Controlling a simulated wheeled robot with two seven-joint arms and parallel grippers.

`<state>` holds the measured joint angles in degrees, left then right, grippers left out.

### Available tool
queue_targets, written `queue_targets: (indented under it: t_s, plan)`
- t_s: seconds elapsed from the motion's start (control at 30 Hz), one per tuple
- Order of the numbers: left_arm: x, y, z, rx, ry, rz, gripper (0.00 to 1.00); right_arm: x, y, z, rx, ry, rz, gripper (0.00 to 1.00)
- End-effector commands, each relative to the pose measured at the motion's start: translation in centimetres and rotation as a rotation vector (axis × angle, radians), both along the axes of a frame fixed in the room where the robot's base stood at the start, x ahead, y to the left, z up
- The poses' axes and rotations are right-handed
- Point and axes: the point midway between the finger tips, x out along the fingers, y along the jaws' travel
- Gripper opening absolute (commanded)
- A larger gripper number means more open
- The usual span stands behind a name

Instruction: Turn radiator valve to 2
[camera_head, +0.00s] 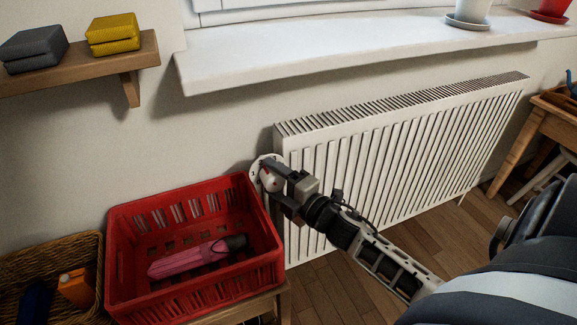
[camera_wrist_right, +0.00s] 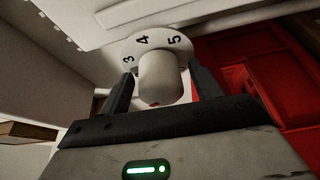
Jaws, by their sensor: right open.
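The radiator valve has a white round dial plate (camera_head: 257,174) at the radiator's left end. In the right wrist view the plate (camera_wrist_right: 143,42) shows the numbers 3, 4 and 5; the 2 is not visible. Its pale knob (camera_wrist_right: 160,78) stands out from the plate, with a small red mark at its lower end. My right gripper (camera_head: 271,182) is at the valve. In the wrist view its open fingers (camera_wrist_right: 160,75) stand on either side of the knob, with a small gap apparent; contact is unclear. My left gripper is not in view.
A red crate (camera_head: 118,250) holding a pink bottle (camera_head: 190,259) stands close left of the valve. The white radiator (camera_head: 400,160) is to the right, under the window sill (camera_head: 300,55). A wooden shelf (camera_head: 140,58) is upper left, a wicker basket (camera_head: 85,250) lower left.

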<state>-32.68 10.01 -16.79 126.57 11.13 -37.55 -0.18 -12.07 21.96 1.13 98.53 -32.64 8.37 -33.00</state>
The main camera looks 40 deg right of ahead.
Motion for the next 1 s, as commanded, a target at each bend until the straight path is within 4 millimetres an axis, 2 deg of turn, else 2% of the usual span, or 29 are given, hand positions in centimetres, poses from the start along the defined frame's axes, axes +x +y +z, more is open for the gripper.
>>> queue_targets:
  t_s: [0.17,0.4,0.6,0.8,1.0]
  plan:
    - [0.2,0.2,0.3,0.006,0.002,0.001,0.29,-2.4,-0.3,-0.1,0.001,0.004,-0.001,0.64]
    - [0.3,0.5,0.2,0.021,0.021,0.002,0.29,-8.2,-1.3,-0.2,0.002,0.007,-0.003,0.64]
    - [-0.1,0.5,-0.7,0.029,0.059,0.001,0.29,-12.5,-2.0,-0.3,0.002,0.005,-0.004,0.64]
    - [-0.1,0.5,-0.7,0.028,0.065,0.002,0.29,-14.9,-2.4,-0.3,0.002,0.002,-0.002,0.64]
    - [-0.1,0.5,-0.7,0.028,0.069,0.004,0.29,-15.6,-2.5,-0.3,0.000,0.001,-0.001,0.64]
